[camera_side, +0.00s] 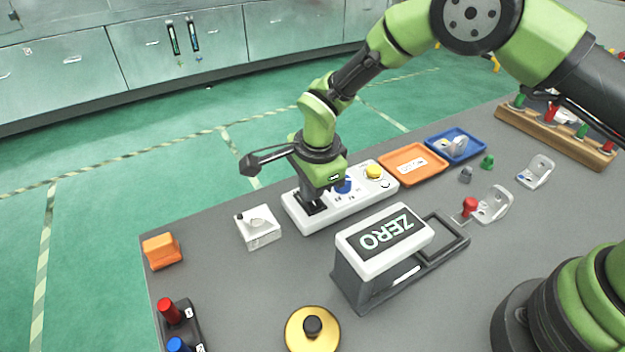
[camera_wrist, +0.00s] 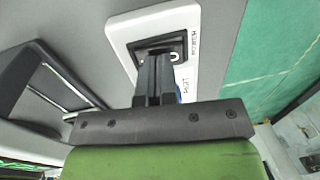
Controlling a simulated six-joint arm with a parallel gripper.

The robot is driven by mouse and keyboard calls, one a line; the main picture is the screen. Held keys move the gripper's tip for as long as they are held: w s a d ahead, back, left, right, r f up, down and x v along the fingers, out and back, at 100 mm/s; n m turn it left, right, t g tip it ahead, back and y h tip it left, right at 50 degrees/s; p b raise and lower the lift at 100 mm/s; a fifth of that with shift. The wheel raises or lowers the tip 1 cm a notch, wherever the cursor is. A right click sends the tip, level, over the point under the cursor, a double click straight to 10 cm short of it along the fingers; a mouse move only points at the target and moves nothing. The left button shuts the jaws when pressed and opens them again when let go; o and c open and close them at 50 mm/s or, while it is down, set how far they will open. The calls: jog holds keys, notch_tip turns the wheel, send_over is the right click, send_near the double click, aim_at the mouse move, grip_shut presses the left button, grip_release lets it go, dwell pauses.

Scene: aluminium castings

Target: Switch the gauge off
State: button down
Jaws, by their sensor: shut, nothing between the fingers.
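A white control panel (camera_side: 345,205) lies on the grey table, with a blue knob (camera_side: 343,185) at its middle and a yellow button (camera_side: 374,171) at its right. Its black switch (camera_wrist: 174,47), marked 0, shows in the wrist view at the panel's end. My gripper (camera_side: 313,203) is shut and empty, pointing down over that switch. In the wrist view its fingertips (camera_wrist: 155,57) overlap the switch and hide part of it; I cannot tell whether they press on it. A grey device (camera_side: 383,240) in front has a screen reading ZERO.
A white box (camera_side: 258,227) and an orange block (camera_side: 162,251) stand left of the panel. An orange tray (camera_side: 399,176) and a blue tray (camera_side: 436,146) lie right. A gold disc (camera_side: 299,335) with a black knob is at the front. Loose castings (camera_side: 537,171) lie far right.

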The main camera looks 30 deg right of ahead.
aim_at(318, 206)
notch_tip(318, 206, up, 14)
jog(key=s, duration=0.2)
jog(key=shift+w+f, duration=0.1)
dwell(0.3)
jog(key=shift+w, duration=0.65)
jog(key=f, duration=0.4)
jog(key=w+f, duration=0.1)
jog(key=f, duration=0.4)
jog(key=w+f, duration=0.1)
jog(key=f, duration=0.4)
